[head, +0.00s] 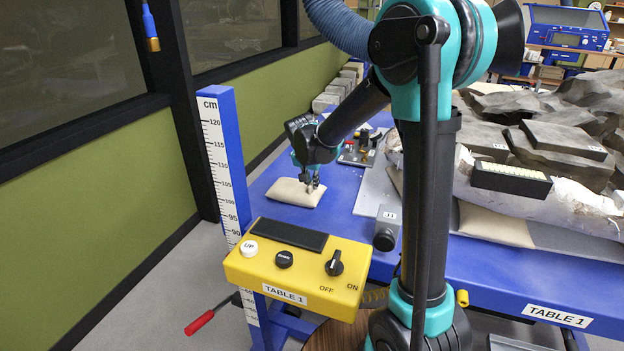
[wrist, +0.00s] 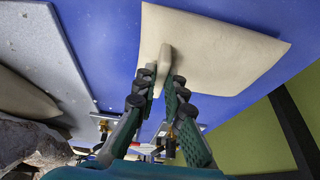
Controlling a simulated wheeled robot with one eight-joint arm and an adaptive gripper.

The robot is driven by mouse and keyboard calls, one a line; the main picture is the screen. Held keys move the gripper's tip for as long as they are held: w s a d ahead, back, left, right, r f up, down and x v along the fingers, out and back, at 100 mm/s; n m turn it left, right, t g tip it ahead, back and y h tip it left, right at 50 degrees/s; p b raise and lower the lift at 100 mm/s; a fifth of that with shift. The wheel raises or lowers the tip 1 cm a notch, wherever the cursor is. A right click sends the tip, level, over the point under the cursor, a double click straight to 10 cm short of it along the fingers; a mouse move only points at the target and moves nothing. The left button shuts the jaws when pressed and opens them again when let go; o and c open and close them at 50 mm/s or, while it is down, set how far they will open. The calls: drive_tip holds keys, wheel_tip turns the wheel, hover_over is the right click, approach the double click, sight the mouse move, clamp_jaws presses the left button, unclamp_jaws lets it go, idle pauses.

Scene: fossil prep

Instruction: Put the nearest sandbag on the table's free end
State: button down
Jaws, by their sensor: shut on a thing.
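A beige sandbag (head: 290,192) lies flat on the blue table's left end (head: 262,183) in the head view. In the wrist view the sandbag (wrist: 222,55) fills the upper middle, with blue tabletop around it. My gripper (head: 310,186) is at the sandbag's right edge. In the wrist view my gripper (wrist: 163,88) has its two fingers on either side of a raised pale tab (wrist: 163,62) on the sandbag, shut on it. The sandbag appears to rest on the table; the head view does not show any gap under it.
A yellow control box (head: 300,268) and a blue height post (head: 226,165) stand in front of the table's left end. A small tool tray (head: 358,150) lies behind the sandbag. A grey camera-like block (head: 387,228) and the large plaster-jacketed fossil block (head: 540,195) are to the right.

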drive_tip(key=c, duration=1.6)
unclamp_jaws()
drive_tip(key=v, duration=1.2)
drive_tip(key=shift+r, duration=0.1)
